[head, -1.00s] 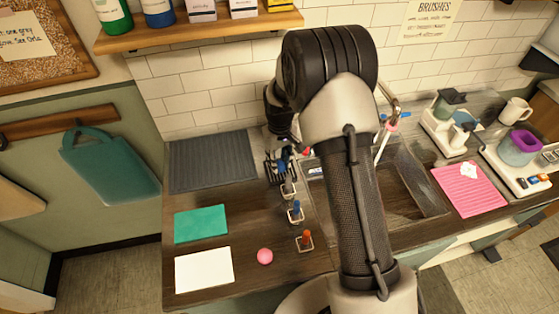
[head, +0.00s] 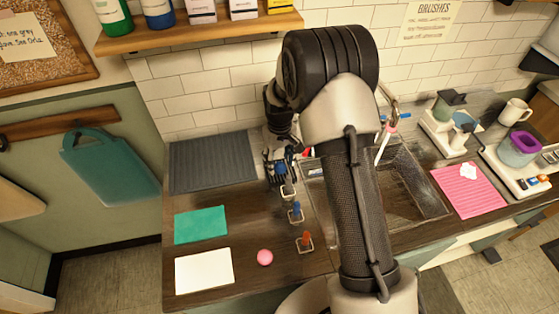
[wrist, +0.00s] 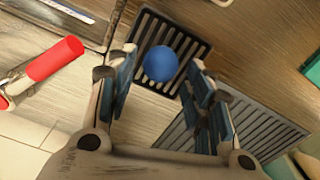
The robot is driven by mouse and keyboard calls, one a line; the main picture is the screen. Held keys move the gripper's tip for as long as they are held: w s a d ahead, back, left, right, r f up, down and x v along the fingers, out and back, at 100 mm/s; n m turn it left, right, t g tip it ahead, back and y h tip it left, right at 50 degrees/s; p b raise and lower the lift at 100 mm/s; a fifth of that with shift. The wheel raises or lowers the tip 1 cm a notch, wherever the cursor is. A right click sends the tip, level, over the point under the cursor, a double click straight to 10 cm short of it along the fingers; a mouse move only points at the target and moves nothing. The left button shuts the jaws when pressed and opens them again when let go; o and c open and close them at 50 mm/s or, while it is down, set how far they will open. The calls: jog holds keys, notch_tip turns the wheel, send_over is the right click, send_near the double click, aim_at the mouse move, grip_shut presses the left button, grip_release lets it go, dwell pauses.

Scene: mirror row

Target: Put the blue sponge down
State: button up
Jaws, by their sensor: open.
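The blue sponge (wrist: 160,63) looks like a round ball in the wrist view. It appears against a small dark slotted rack (wrist: 180,36), between and beyond my fingertips. I cannot tell whether it touches the rack. My gripper (wrist: 162,82) is open, with one blue-padded finger on each side and a gap visible beside the sponge. In the head view my gripper (head: 281,172) is low over the counter, left of the sink, and largely hides the rack. The sponge is not clearly visible there.
Several small brush holders (head: 296,212) stand in a row in front of my gripper. A pink ball (head: 265,257), green cloth (head: 201,225), white cloth (head: 204,270) and grey ribbed mat (head: 212,162) lie to the left. The sink (head: 415,190) is at right.

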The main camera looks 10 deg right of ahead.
notch_tip(320, 180, up, 12)
jog(key=p, duration=0.3)
notch_tip(320, 180, up, 10)
jog(key=t, duration=0.1)
send_over(280, 165)
jog(key=s, duration=0.5)
jog(key=s+r+m+t, duration=0.1)
jog(key=s+r, duration=0.3)
jog(key=s, duration=0.9)
jog(key=s+r+m+t, duration=0.2)
jog(key=s+r, duration=0.2)
jog(key=s, duration=0.9)
jog(key=shift+r+t, duration=0.3)
jog(key=shift+r, duration=0.1)
jog(key=shift+f+b, duration=0.35)
jog(key=shift+b, duration=0.3)
